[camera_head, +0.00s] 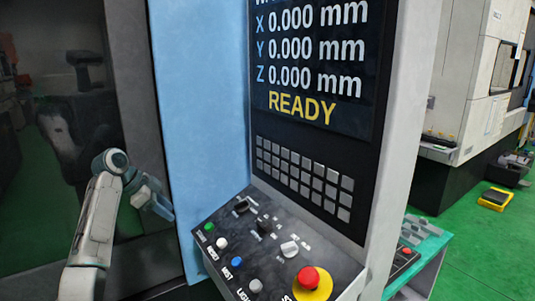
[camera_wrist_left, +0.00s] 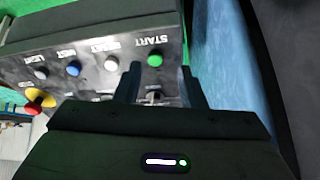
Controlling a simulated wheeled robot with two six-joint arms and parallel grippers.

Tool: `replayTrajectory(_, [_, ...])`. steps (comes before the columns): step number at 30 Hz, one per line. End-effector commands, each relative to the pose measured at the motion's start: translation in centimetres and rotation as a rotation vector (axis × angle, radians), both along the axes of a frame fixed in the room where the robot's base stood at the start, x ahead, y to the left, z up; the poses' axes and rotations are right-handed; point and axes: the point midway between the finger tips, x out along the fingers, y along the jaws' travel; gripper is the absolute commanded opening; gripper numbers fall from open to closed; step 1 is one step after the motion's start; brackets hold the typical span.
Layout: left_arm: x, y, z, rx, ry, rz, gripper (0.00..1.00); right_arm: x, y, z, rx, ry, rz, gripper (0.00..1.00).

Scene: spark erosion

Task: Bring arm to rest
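My left arm comes in from the left in the head view, with its gripper (camera_head: 160,206) in front of the blue machine panel, left of the control panel (camera_head: 262,222). The gripper touches nothing that I can make out. In the left wrist view the two dark fingers of the gripper (camera_wrist_left: 161,72) stand apart with nothing held between them. The green START button (camera_wrist_left: 155,60) shows between the fingertips; it also shows in the head view (camera_head: 209,226). My right gripper is in neither view.
The control panel has several buttons, knobs and a red emergency stop (camera_head: 312,282) on yellow. Above it are a keypad (camera_head: 304,177) and a screen (camera_head: 315,60) reading READY. A dark machine door (camera_head: 130,60) stands at left. Green floor (camera_head: 470,240) is open at right.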

Motion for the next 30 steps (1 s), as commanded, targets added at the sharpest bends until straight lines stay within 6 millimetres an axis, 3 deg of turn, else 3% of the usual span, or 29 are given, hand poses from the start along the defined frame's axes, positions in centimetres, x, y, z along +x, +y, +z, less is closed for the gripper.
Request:
replayTrajectory(8, [0.6,0.3,-10.4,-0.014,0.098,0.176,0.36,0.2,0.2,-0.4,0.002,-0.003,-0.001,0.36])
replayTrajectory(11, [0.4,0.4,-16.0,-0.015,0.145,0.265,0.36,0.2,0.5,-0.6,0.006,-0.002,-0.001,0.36])
replayTrajectory(16, [-2.0,1.2,-28.6,0.005,0.240,0.464,0.36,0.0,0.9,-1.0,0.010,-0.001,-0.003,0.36])
replayTrajectory(23, [-8.9,2.4,-44.9,0.064,0.336,0.706,0.36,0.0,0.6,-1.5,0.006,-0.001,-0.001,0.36])
replayTrajectory(30, [-20.2,3.5,-59.6,0.149,0.398,0.906,0.36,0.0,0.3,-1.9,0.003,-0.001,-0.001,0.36])
